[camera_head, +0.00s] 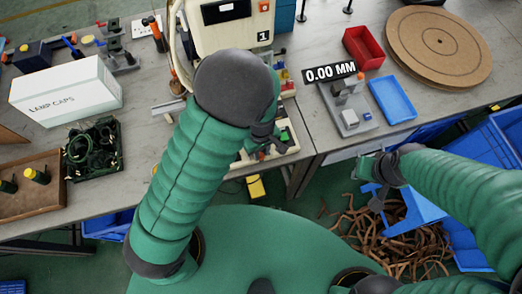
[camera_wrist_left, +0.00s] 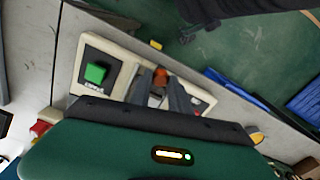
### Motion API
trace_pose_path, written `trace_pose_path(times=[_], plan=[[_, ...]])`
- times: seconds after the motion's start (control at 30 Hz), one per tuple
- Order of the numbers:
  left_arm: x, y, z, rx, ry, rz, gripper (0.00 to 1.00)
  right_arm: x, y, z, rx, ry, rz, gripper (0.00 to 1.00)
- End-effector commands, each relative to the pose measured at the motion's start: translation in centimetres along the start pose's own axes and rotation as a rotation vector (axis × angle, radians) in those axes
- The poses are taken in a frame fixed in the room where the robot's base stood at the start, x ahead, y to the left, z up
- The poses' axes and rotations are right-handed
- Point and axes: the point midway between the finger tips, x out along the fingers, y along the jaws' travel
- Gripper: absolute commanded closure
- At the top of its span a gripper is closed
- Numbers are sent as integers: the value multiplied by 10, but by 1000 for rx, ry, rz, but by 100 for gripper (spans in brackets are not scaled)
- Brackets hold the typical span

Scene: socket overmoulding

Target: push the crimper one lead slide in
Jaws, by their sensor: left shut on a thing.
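Crimper one (camera_head: 232,28), a cream machine marked 1, stands at the back centre, partly hidden behind my left arm. Its low cream base (camera_wrist_left: 122,80) with a green button (camera_wrist_left: 96,73) shows in the left wrist view. My left gripper (camera_head: 268,143) is over the base at the bench's front edge. In the wrist view its two grey fingers (camera_wrist_left: 159,88) are shut on a small orange-brown knob (camera_wrist_left: 160,76), which seems to be the lead slide's handle. The slide's track is mostly hidden by the fingers. My right gripper (camera_head: 372,172) hangs off the bench front; its jaws are unclear.
A 0.00 MM gauge (camera_head: 331,73), a blue tray (camera_head: 392,100) and a red bin (camera_head: 363,47) lie to the right. A LAMP CAPS box (camera_head: 66,92) and a black crate (camera_head: 93,149) stand left. A yellow object (camera_head: 256,188) is below the bench edge.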

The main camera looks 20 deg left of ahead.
Motion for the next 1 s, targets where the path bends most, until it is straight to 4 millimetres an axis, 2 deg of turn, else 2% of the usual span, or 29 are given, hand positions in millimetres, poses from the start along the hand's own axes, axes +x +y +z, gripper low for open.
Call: trace_pose_path(times=[0.17, 0.27, 0.5, 0.6, 0.97, 1.0], plan=[[1, 1, -3, 1, -5, -2, 100, -1, 0, 0, 0, 0, 0, 64], [0, 7, -21, -2, -2, 0, 100, -4, 0, -1, 0, 0, 0, 64], [0, 23, -80, -2, 1, 3, 100, -8, 0, -2, 0, 0, 0, 64], [0, 27, -94, 1, 0, 3, 100, -8, 0, -2, 0, 0, 0, 64], [0, 28, -102, 1, 3, 3, 100, -8, 0, -2, 0, 0, 0, 64], [0, 29, -102, 0, 3, 4, 75, -8, 0, -2, 0, 0, 0, 64]])
